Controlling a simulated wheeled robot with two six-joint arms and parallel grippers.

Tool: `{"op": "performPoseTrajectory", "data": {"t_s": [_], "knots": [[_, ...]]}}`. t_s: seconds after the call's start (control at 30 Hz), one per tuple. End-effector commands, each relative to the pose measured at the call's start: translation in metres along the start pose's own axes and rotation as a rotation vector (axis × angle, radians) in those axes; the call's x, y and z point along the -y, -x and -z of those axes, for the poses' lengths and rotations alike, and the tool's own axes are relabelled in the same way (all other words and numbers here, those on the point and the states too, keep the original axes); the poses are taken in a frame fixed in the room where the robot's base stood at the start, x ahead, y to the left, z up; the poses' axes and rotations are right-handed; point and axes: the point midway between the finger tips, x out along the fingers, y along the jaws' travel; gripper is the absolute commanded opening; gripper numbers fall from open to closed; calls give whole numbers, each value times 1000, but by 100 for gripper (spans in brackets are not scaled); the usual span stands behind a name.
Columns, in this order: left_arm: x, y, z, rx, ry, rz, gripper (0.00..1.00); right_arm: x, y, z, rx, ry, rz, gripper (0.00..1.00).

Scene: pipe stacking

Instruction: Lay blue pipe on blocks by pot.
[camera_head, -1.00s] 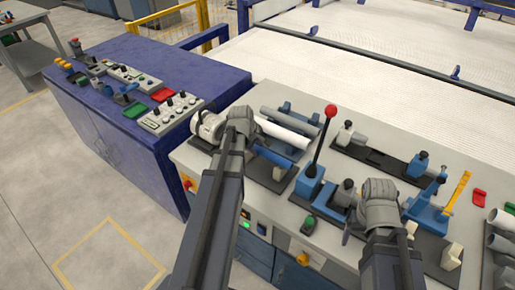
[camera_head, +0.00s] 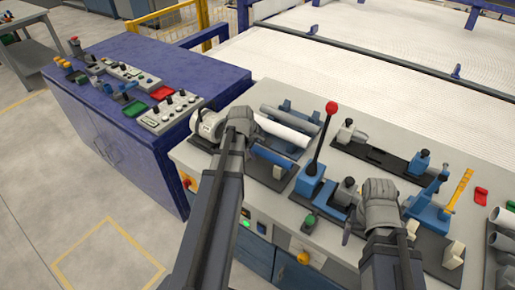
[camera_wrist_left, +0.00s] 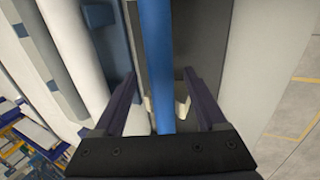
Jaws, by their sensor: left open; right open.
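The blue pipe (camera_head: 273,155) lies on a dark base on the grey bench, below a white pipe (camera_head: 288,130) in the head view. In the left wrist view the blue pipe (camera_wrist_left: 158,60) runs lengthwise between the two fingers of my left gripper (camera_wrist_left: 160,77), which is open with a gap on both sides. In the head view my left gripper (camera_head: 240,122) is over the pipe's left end and hides it. A pale block (camera_head: 278,172) is beside the pipe; it also shows in the left wrist view (camera_wrist_left: 182,106). My right gripper (camera_head: 378,198) is open. I cannot identify the pot.
A grey pipe (camera_head: 287,115) lies behind the white one. A red-topped lever (camera_head: 322,145) stands right of the pipes. Grey pipes (camera_head: 502,220) lie at the right edge.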

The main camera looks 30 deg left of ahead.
Motion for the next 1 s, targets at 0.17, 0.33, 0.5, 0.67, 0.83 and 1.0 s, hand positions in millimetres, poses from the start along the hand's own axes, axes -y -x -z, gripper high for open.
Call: {"op": "performPoseTrajectory", "data": {"t_s": [0.17, 0.33, 0.5, 0.67, 0.83, 1.0], "knots": [[0, 6, 0, 0, 0, 0, 74, -1, 6, 0, 0, 0, 0, 84], [-1, 23, 0, 0, 0, 0, 74, -2, 21, -1, 0, 0, 0, 84], [-2, 46, -1, 0, 0, 0, 74, -4, 43, -2, 0, 0, 0, 84], [-2, 68, 0, 0, 2, 0, 74, -6, 63, -4, 0, 0, 0, 84], [0, 79, 0, 0, 1, 0, 74, -7, 73, -4, 0, 0, 0, 84], [0, 78, 0, 0, 0, 0, 74, -7, 71, -4, 0, 0, 0, 84]]}}
